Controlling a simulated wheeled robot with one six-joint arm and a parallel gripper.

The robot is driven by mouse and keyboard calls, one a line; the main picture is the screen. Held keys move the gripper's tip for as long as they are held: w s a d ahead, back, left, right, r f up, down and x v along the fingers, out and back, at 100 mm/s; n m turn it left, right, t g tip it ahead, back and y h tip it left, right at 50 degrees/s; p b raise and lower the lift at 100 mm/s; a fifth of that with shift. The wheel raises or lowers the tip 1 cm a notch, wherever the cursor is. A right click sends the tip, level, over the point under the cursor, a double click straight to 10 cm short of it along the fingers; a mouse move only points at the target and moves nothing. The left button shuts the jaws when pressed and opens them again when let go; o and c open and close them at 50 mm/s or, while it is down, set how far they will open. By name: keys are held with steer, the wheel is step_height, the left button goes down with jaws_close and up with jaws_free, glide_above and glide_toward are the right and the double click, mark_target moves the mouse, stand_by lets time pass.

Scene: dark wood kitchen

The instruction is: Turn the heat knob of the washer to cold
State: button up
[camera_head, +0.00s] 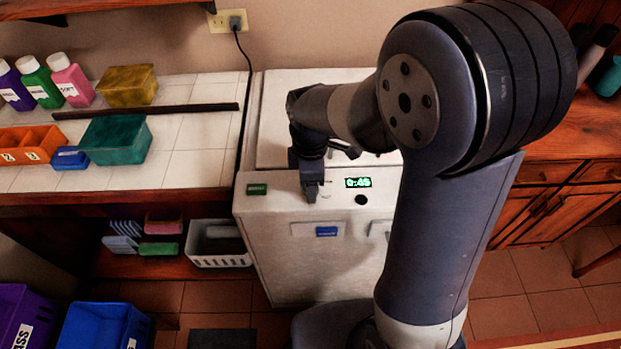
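The white washer (275,240) stands in the middle, below the wall outlet. Its front panel has a green button (257,189) at the left, a lit green display (358,182) reading 0:45, and a small black round knob or button (361,200) below the display. My gripper (311,191) points down at the panel between the green button and the display. Its tip covers part of the panel there. No heat knob is clearly visible; it may be hidden behind my gripper. I cannot tell whether the fingers are open, shut or touching anything.
A tiled counter (195,165) at the left holds bottles (72,80), a yellow box (126,85), a teal box (116,139), an orange tray (30,143) and a dark bar (146,111). A black cord (246,60) runs down beside the washer. A white basket (218,245) sits below.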

step_height(320, 180, up, 11)
stand_by(0.4)
steer(key=shift+f, duration=0.15)
step_height(320, 180, down, 11)
steer(key=shift+m, duration=0.3)
stand_by(0.3)
steer(key=shift+r, duration=0.25)
